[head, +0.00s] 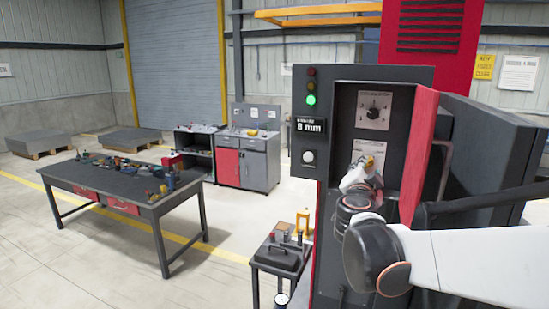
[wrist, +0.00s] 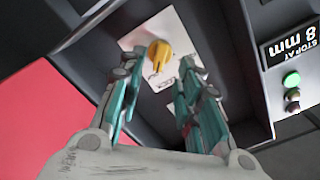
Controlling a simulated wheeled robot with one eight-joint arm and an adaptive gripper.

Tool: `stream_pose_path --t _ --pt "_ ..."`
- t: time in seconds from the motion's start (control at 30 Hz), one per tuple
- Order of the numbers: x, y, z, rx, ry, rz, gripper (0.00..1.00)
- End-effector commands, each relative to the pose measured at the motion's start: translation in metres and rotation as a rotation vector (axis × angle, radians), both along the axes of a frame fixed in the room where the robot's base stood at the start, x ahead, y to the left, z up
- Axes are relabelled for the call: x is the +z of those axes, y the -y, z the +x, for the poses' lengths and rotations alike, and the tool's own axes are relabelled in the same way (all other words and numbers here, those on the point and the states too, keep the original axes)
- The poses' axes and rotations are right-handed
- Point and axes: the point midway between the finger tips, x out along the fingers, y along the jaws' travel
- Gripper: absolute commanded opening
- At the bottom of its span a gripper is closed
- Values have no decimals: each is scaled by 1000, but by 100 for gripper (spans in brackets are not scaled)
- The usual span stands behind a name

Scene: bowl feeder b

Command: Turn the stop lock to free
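The stop lock looks to be the yellow knob (wrist: 159,54) on a white plate (wrist: 176,28) inside the machine's recess. In the head view a bit of yellow (head: 378,160) shows just past my gripper (head: 366,168), which hides most of that plate. In the wrist view my gripper (wrist: 161,68) is open, with one finger to each side of the knob. The knob appears slightly beyond the fingertips, and I cannot tell whether they touch it. The plate's lettering is too blurred to read.
Above is a dial plate with a black knob (head: 374,113). A small side table (head: 283,262) stands lower left.

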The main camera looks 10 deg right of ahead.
Motion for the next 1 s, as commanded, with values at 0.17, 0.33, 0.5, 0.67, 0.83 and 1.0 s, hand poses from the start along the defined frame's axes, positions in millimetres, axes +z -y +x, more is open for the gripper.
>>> stream_pose_path --t 0.17,0.33,0.5,0.67,0.83,1.0 --pt "1 16 24 -1 0 0 32" --pt "1 26 38 -1 -1 0 32" --pt "0 29 44 0 0 0 32" --pt "0 30 45 0 0 0 32" --pt "0 30 45 0 0 0 18" --pt "0 30 45 0 0 0 3"
